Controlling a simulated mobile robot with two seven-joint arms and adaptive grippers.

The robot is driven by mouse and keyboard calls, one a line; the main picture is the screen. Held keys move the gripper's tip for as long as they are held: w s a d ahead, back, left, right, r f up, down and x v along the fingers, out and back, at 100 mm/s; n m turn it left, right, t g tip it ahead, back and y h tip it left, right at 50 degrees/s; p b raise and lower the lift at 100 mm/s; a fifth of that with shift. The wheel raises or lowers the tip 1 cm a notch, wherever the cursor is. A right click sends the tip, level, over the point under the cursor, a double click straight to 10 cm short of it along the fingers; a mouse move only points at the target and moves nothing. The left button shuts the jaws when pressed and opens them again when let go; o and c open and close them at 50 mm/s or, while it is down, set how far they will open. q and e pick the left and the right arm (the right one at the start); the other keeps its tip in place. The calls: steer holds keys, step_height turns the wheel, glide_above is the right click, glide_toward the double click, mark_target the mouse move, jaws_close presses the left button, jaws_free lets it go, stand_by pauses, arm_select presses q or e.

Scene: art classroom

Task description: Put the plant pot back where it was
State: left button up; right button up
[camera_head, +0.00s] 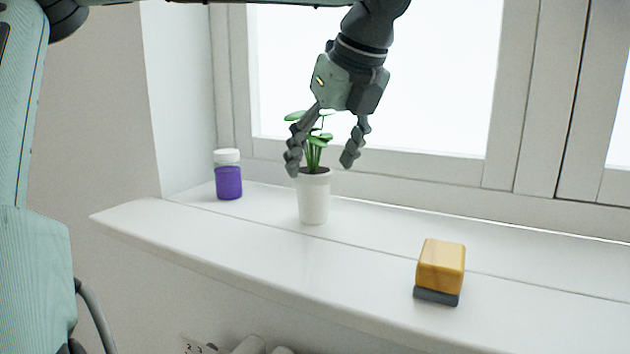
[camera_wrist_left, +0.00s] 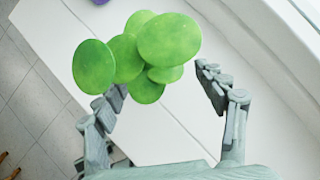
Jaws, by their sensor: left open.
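The plant pot (camera_head: 314,200) is white and stands upright on the windowsill, with a green leafy plant (camera_head: 316,150) in it. In the left wrist view the round green leaves (camera_wrist_left: 135,50) hide the pot. My left gripper (camera_head: 322,165) is open above the pot, pointing down. Its fingers are on either side of the plant, at about the height of the pot's rim or just above. I cannot tell whether a finger touches the leaves. In the left wrist view the two fingertips (camera_wrist_left: 160,82) are wide apart. My right gripper is not in view.
The white windowsill (camera_head: 230,235) runs along the window. A jar with purple contents and a white lid (camera_head: 228,180) stands left of the pot. A wooden block with a dark base (camera_head: 441,268) lies to the right, near the front edge. The sill between pot and block is clear.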

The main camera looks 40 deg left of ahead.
arm_select(q)
steer(key=v, duration=0.6)
steer(key=shift+r, duration=0.15)
stand_by(0.3)
